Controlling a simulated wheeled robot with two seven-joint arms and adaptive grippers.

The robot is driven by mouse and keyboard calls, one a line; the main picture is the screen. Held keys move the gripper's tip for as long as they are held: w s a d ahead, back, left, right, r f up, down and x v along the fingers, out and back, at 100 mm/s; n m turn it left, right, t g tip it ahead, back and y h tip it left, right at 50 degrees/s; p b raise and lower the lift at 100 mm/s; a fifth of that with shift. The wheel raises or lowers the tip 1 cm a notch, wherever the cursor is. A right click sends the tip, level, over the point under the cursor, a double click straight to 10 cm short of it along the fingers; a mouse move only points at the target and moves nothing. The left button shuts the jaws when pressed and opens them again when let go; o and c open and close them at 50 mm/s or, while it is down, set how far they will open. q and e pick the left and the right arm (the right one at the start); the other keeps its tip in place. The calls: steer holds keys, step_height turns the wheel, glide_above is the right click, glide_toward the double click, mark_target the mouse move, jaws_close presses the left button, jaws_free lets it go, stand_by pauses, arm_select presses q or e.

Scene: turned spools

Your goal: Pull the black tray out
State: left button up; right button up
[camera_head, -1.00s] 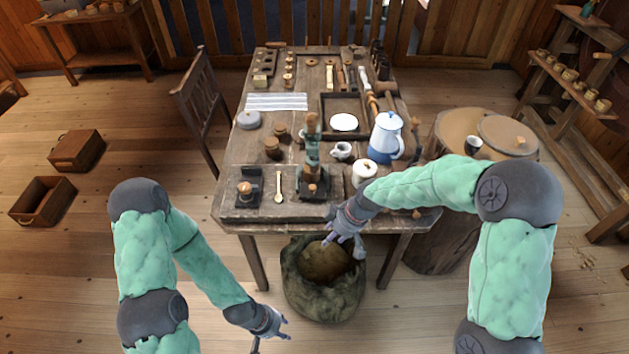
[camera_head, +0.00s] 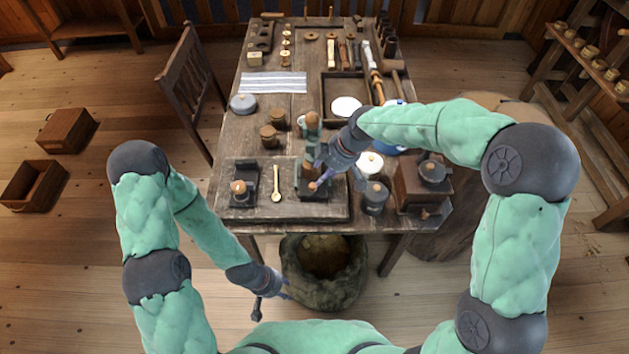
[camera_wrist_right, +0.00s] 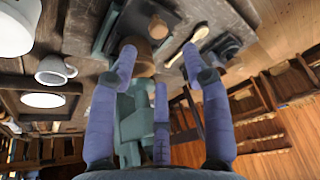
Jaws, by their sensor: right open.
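A small green upright stand (camera_head: 311,130) with a black, tray-like base (camera_head: 313,192) stands on a wooden board (camera_head: 285,210) near the table's front edge. A round wooden knob sits at the front of the black base. My right gripper (camera_head: 320,178) is open over this base, close to the knob; contact cannot be told. In the right wrist view its spread fingers (camera_wrist_right: 160,68) have the brown wooden piece (camera_wrist_right: 145,66) between them, with the black part (camera_wrist_right: 147,22) beyond and the green stand (camera_wrist_right: 130,128) below. My left gripper (camera_head: 284,291) hangs low before the table, its fingers too small to read.
A second black holder (camera_head: 243,185) and a wooden spoon (camera_head: 276,183) lie left of the stand.

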mark_target(313, 185)
steer(key=b+x, duration=0.2)
steer(key=x, duration=0.6)
steer(key=shift+w+f, duration=0.1)
steer(key=shift+f, duration=0.15)
steer(key=shift+c, duration=0.3)
jaws_close()
